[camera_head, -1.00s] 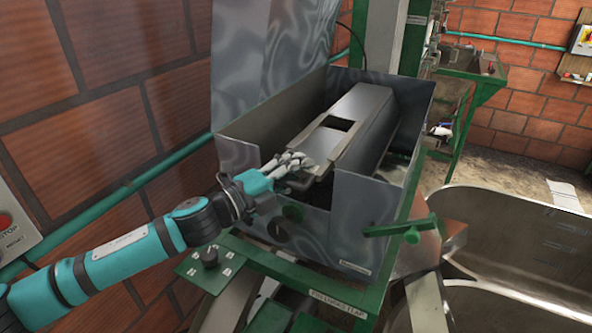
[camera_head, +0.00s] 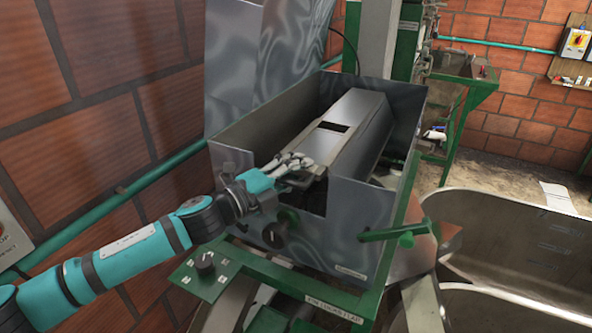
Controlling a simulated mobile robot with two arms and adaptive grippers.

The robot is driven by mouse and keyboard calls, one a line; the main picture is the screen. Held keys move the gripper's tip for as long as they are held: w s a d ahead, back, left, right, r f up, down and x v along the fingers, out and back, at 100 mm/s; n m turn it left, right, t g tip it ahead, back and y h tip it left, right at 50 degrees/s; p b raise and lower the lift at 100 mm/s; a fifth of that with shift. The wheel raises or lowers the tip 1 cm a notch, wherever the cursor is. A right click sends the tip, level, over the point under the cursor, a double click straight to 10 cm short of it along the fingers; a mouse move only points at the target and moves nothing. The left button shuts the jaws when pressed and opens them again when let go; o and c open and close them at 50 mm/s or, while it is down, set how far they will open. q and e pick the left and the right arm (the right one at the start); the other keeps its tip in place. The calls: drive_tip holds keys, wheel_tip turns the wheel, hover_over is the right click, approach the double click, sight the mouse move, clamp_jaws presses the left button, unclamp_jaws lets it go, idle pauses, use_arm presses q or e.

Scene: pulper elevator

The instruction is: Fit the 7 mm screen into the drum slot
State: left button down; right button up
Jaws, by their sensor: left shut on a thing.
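The drum housing (camera_head: 365,104) is a long dark grey box tilted inside the open-topped grey metal casing (camera_head: 345,222). The screen (camera_head: 322,146) is a flat grey plate lying along the top of the drum housing, in line with the slot. A short dark opening (camera_head: 334,127) shows beyond its far end. My left gripper (camera_head: 300,167) reaches over the casing's front left edge and is shut on the near end of the screen. Its fingers hide part of that end. The screen's size marking cannot be read. My right gripper is not in view.
A dark knob (camera_head: 274,235) is on the casing's front, below my left gripper. A green lever (camera_head: 390,234) sticks out at the front right. A green control panel (camera_head: 205,275) lies below my arm. A brick wall (camera_head: 75,120) stands close on the left.

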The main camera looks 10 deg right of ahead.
use_arm(q)
drive_tip(key=shift+w+d, duration=0.5)
drive_tip(key=shift+w, duration=0.15)
drive_tip(key=c, duration=1.2)
unclamp_jaws()
drive_tip(key=shift+s+a+f, duration=0.1)
drive_tip(key=shift+a, duration=0.15)
drive_tip(key=v, duration=1.1)
drive_tip(key=shift+s+a, duration=0.15)
drive_tip(key=shift+s, duration=0.05)
